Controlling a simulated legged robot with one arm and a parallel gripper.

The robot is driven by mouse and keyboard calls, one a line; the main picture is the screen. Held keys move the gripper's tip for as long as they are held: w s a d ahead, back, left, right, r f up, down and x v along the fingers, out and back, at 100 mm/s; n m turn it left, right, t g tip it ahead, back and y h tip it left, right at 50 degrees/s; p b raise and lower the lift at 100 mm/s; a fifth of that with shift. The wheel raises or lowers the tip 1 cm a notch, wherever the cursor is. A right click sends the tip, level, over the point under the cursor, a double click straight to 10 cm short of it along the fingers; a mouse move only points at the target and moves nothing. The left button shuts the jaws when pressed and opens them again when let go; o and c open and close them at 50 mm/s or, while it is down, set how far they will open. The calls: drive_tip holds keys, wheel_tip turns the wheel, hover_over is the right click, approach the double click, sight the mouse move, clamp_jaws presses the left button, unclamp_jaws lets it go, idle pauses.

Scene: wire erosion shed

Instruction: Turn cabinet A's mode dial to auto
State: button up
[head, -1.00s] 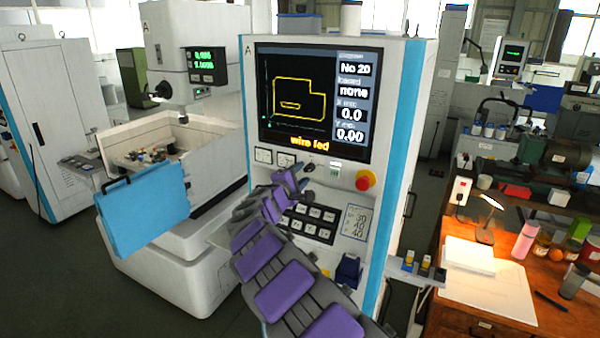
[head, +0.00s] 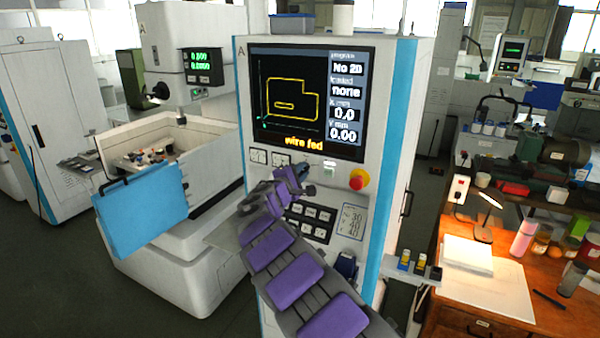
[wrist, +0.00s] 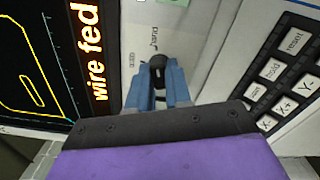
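Cabinet A (head: 382,150) stands in the middle of the head view, marked A, with a screen (head: 308,100) reading "wire fed" and "loaded none". In the wrist view a small black dial (wrist: 157,62) sits on the pale panel, with "hand" printed beside it; a second label is too small to read. My gripper (wrist: 158,76) has its two blue fingers at either side of this dial. I cannot tell whether they touch it or grip it. In the head view my gripper (head: 300,172) is against the panel below the screen and hides the dial.
A red stop button (head: 357,180) is right of my gripper. Push keys (head: 318,214) lie just below; they fill the right of the wrist view. A blue door (head: 142,210) juts out at left. A wooden bench (head: 455,315) with a lamp stands at right.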

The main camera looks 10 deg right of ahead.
drive_tip(key=shift+d, duration=0.3)
drive_tip(key=shift+c, duration=0.7)
drive_tip(key=shift+a, duration=0.3)
clamp_jaws()
drive_tip(key=shift+n+p, duration=0.4)
drive_tip(key=shift+f+n+p, duration=0.15)
drive_tip(key=shift+n+p, duration=2.1)
drive_tip(key=shift+n, duration=1)
drive_tip(key=shift+f+n+p, duration=0.1)
drive_tip(key=shift+n+p, duration=2.1)
drive_tip(key=shift+n, duration=1.05)
